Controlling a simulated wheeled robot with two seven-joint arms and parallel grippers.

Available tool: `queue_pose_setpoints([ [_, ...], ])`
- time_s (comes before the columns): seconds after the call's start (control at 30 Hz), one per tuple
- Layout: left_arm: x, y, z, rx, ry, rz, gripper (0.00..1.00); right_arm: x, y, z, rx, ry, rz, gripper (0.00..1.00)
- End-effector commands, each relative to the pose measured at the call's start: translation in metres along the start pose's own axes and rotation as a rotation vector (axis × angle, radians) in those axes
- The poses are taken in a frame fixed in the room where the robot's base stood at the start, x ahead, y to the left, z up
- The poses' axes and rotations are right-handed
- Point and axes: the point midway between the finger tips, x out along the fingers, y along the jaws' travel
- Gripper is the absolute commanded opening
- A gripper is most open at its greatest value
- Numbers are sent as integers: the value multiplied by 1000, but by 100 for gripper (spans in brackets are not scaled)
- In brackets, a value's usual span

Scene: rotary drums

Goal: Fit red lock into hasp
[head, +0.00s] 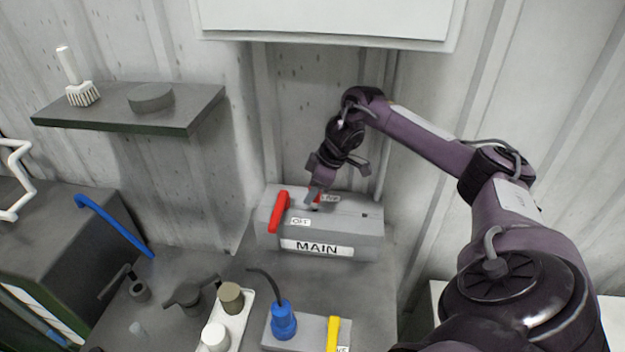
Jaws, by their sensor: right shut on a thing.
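The grey MAIN switch box (371,226) stands on the bench against the wall. Its red lever (279,211) is at the left end, beside an OFF label (300,221). My right gripper (314,197) points down at the top of the box and is shut on the red lock (317,197). Only a small red part of the lock shows between the fingers and a small label. The hasp is hidden or too small to make out, so I cannot tell whether the lock touches it. My left gripper is not in view.
In front stand a blue plug (283,321) with a cable, a yellow lever (333,334), and a white tray (240,322) with knobs. Dark valve handles (187,294) are at the left. A shelf (190,112) holds a brush (80,88). A white cabinet (325,22) hangs above.

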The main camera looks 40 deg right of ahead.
Motion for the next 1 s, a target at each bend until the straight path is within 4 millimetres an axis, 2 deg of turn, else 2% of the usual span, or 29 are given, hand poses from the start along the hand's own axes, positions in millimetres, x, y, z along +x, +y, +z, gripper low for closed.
queue_pose_setpoints([
  [1.0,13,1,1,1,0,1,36,24,0,10,-1,1,0,15],
])
